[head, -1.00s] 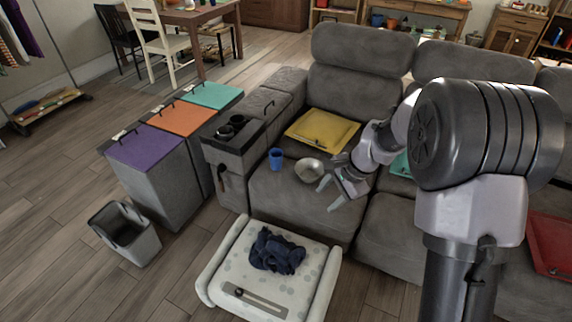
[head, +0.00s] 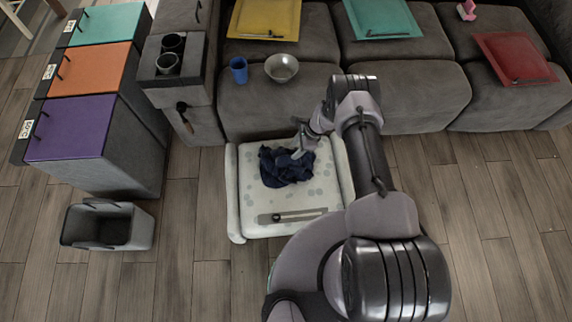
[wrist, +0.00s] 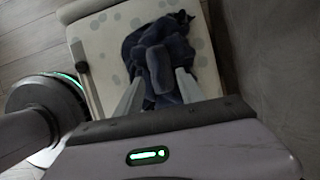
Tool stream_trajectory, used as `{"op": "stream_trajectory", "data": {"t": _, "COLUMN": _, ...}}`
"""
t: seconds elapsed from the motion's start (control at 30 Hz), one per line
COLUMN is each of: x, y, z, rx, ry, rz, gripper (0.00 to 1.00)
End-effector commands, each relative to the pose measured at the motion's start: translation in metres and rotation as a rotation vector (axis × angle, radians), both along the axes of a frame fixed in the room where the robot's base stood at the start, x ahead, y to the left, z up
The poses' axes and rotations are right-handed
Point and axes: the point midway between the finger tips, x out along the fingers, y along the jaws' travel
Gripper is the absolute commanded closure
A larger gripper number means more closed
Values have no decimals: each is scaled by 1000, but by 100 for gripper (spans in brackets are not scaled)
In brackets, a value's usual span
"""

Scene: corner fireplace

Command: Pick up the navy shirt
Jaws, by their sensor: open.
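The navy shirt (head: 286,168) lies crumpled on a pale, spotted padded seat (head: 262,208) on the floor in front of the sofa. In the wrist view the shirt (wrist: 152,48) fills the space ahead of and between my fingers. My gripper (head: 303,143) is open at the upper right edge of the shirt in the head view. In the wrist view my gripper (wrist: 158,92) has its two fingers spread on either side of part of the shirt. I cannot tell whether the fingertips touch the cloth.
The grey sofa (head: 415,100) stands behind, with a blue cup (head: 238,70) and a metal bowl (head: 281,68) on it. Lidded bins (head: 75,130) and an open grey basket (head: 106,226) are at the left. Floor at the right is clear.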

Motion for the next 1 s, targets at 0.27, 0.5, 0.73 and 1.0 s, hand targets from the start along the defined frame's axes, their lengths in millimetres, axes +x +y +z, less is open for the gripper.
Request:
{"op": "stream_trajectory", "data": {"t": 0.27, "x": -2, "y": 12, "z": -32, "rx": 0, "ry": 0, "rz": 1, "gripper": 55}}
{"op": "stream_trajectory", "data": {"t": 0.5, "x": -4, "y": 27, "z": -66, "rx": 0, "ry": -1, "rz": 2, "gripper": 55}}
{"op": "stream_trajectory", "data": {"t": 0.73, "x": -4, "y": 26, "z": -63, "rx": 0, "ry": 0, "rz": 1, "gripper": 70}}
{"op": "stream_trajectory", "data": {"t": 1.0, "x": -4, "y": 26, "z": -63, "rx": 0, "ry": 0, "rz": 1, "gripper": 100}}
